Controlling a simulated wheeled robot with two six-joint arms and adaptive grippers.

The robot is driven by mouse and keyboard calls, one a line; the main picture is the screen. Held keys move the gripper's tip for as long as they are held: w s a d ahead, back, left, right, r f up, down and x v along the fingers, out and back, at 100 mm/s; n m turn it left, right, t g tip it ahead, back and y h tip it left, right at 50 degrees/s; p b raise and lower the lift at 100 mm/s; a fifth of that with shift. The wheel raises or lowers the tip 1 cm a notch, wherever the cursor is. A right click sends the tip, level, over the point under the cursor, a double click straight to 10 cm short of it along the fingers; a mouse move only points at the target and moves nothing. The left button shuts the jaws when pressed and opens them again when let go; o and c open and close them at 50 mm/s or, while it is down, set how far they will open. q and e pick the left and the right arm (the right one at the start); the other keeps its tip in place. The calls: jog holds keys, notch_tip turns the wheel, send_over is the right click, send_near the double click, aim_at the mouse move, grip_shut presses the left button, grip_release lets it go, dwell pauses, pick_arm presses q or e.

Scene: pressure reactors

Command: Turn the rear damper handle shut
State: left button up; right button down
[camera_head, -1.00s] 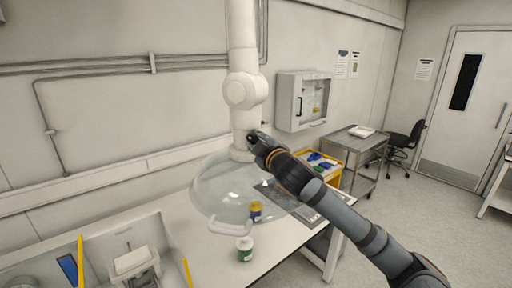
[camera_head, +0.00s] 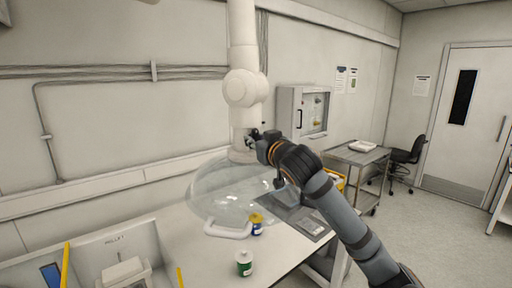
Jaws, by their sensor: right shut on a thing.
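The white extraction arm (camera_head: 243,89) hangs down over the bench and ends in a clear dome hood (camera_head: 215,190) with a white front handle (camera_head: 228,231). My right gripper (camera_head: 254,137) is at the collar just above the hood, on its right side. It is shut on a small dark part there, which I take to be the damper handle; the fingers and my wrist hide most of it, so its angle cannot be told. My left gripper is not in view.
A blue jar with a yellow lid (camera_head: 257,224) and a green-and-white jar (camera_head: 244,263) stand on the white bench (camera_head: 205,262). A lidded white container (camera_head: 123,272) is at front left. A steel trolley (camera_head: 357,157) stands behind my right arm.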

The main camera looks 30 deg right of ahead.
aim_at(251, 103)
jog(key=shift+m+b, duration=0.3)
jog(key=shift+m, duration=0.2)
jog(key=c, duration=1.2)
grip_release()
jog(key=shift+r, duration=0.1)
notch_tip(251, 103, up, 10)
jog(key=shift+f, duration=0.1)
